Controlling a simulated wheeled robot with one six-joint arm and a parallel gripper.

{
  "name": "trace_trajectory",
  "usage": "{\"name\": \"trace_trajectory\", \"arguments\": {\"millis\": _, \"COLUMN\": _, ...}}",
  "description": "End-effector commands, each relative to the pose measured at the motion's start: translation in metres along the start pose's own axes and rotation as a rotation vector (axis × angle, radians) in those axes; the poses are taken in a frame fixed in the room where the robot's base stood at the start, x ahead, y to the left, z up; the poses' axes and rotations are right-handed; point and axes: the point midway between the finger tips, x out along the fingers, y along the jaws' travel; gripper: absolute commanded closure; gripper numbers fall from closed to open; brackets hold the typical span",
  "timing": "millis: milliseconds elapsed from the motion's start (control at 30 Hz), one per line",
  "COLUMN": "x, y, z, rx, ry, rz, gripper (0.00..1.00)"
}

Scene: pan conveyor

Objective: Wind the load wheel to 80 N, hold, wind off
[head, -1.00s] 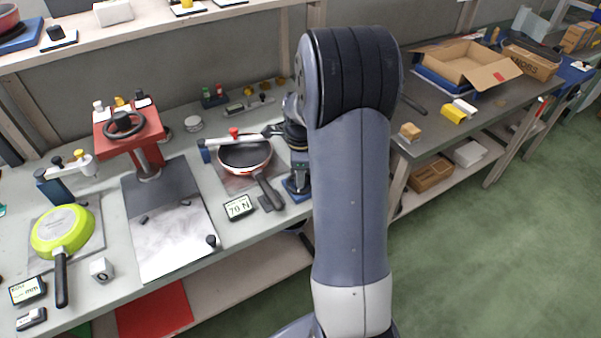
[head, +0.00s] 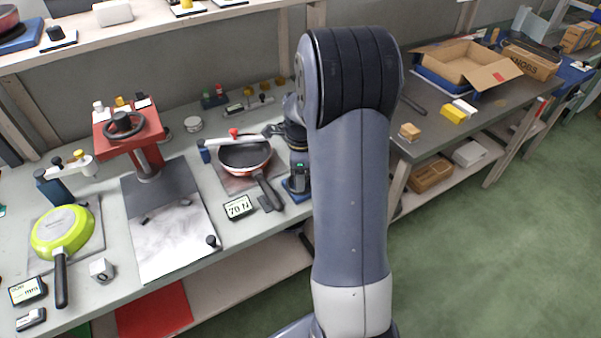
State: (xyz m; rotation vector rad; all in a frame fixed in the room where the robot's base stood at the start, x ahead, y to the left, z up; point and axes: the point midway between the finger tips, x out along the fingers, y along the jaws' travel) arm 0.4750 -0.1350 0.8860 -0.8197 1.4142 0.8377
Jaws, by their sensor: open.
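A small display (head: 238,207) on the bench reads about 70 N; its last digit is hard to make out. Behind it, a dark pan with a red rim (head: 245,168) lies on a plate, its handle toward the front. A white bar (head: 222,147) with a red knob (head: 233,132) on top crosses over the pan from a blue post. A black handwheel (head: 122,125) tops the red press at left. I cannot tell which part is the load wheel. My gripper (head: 271,131) is at the bar's right end, open; whether it touches anything is unclear. My arm hides part of this area.
A pale sheet (head: 172,238) lies in front of the press. The right-hand table holds an open cardboard box (head: 466,68). Green floor is clear at right.

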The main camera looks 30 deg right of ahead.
Motion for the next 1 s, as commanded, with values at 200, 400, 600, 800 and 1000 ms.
{"name": "trace_trajectory", "arguments": {"millis": 200, "x": -0.02, "y": -0.001, "z": 0.0, "rx": 0.0, "ry": -0.001, "rz": -0.004, "gripper": 0.48}}
{"name": "trace_trajectory", "arguments": {"millis": 400, "x": -0.062, "y": -0.001, "z": 0.0, "rx": 0.0, "ry": -0.001, "rz": -0.006, "gripper": 0.48}}
{"name": "trace_trajectory", "arguments": {"millis": 600, "x": -0.095, "y": -0.001, "z": 0.0, "rx": 0.0, "ry": -0.001, "rz": -0.003, "gripper": 0.48}}
{"name": "trace_trajectory", "arguments": {"millis": 800, "x": -0.107, "y": 0.0, "z": 0.0, "rx": 0.0, "ry": 0.0, "rz": 0.0, "gripper": 0.48}}
{"name": "trace_trajectory", "arguments": {"millis": 1000, "x": -0.108, "y": 0.0, "z": 0.0, "rx": 0.0, "ry": 0.0, "rz": 0.0, "gripper": 0.48}}
